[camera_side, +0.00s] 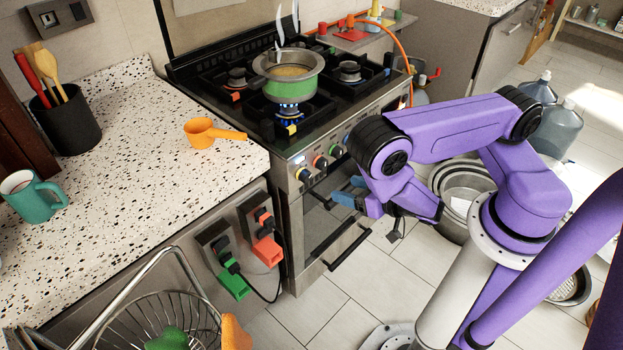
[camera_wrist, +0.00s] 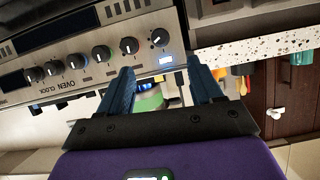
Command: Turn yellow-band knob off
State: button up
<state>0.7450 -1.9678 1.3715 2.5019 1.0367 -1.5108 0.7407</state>
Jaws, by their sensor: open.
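The yellow-band knob (camera_side: 302,174) is at the left end of the stove's front panel in the side view. In the wrist view the matching end knob (camera_wrist: 160,37) is black with a white pointer mark; its band colour is not clear there. My gripper (camera_side: 350,190) is open and empty, in front of the oven door, to the right of and lower than that knob, and apart from it. In the wrist view the end knob lies beyond the gap between my blue fingertips (camera_wrist: 160,66). A blue flame (camera_side: 289,108) burns under the green pot (camera_side: 288,75), beside a yellow burner marker (camera_side: 291,129).
Other knobs (camera_side: 319,161) line the panel to the right. The oven handle (camera_side: 350,249) sticks out below. Red and green plugs (camera_side: 266,250) hang on the cabinet front.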

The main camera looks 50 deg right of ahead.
aim_at(309, 179)
jog(key=x, duration=1.3)
jog(key=shift+w, duration=0.35)
jog(key=c, duration=1.1)
